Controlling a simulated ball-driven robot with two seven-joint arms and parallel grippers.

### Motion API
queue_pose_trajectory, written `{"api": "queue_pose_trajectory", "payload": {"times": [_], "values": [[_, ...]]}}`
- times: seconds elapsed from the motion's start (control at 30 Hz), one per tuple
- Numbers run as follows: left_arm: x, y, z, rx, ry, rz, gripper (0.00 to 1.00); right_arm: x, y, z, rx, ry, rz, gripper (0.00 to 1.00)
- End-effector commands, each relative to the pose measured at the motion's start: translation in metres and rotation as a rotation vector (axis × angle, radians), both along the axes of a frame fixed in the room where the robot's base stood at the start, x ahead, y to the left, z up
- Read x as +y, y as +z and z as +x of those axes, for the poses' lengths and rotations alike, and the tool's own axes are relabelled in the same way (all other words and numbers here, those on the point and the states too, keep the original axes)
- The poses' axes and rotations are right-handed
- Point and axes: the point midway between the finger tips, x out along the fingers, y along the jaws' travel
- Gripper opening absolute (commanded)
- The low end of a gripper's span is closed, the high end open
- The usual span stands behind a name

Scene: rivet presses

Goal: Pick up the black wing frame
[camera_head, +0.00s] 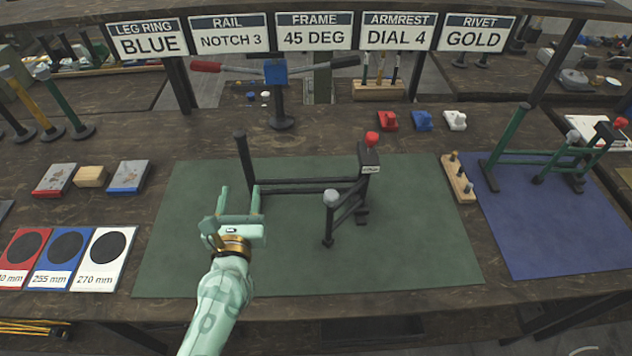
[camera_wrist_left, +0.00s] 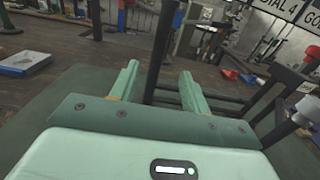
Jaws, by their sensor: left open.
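The black wing frame (camera_head: 290,187) stands on the green mat (camera_head: 400,250). It has a tall post at its left, a long low rail, and a right end with a red knob and a grey ball. My left gripper (camera_head: 240,190) is open, close to the left post on its near side. In the left wrist view, the dark post (camera_wrist_left: 158,55) shows between the two open fingers (camera_wrist_left: 160,92), with nothing gripped. I cannot tell how deep the post sits between them. My right gripper is not in view.
A green frame (camera_head: 507,145) stands on the blue mat (camera_head: 560,230) at right. A wooden block with pegs (camera_head: 458,180) lies between the mats. Size cards (camera_head: 52,262) and small boxes (camera_head: 128,176) lie at left. A press stand (camera_head: 279,95) and colored blocks (camera_head: 422,121) are behind.

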Motion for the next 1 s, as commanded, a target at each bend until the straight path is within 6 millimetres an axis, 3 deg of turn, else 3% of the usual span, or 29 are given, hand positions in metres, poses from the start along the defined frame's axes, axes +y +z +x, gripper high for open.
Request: {"api": "queue_pose_trajectory", "payload": {"times": [0.2, 0.43, 0.63, 0.97, 1.0], "values": [[0.0, 0.001, 0.042, -0.001, 0.001, -0.002, 0.47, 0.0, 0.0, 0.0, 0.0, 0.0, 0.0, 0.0], [0.001, 0.001, 0.065, 0.0, 0.002, 0.0, 0.47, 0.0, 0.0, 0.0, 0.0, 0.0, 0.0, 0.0], [0.001, 0.003, 0.098, 0.001, 0.0, 0.002, 0.47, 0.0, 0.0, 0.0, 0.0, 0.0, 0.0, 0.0], [0.001, 0.002, 0.107, 0.001, 0.001, 0.002, 0.47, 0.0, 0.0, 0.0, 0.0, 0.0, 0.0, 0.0], [0.001, 0.002, 0.107, 0.001, 0.001, 0.002, 0.36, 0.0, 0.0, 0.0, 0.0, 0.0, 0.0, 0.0]]}}
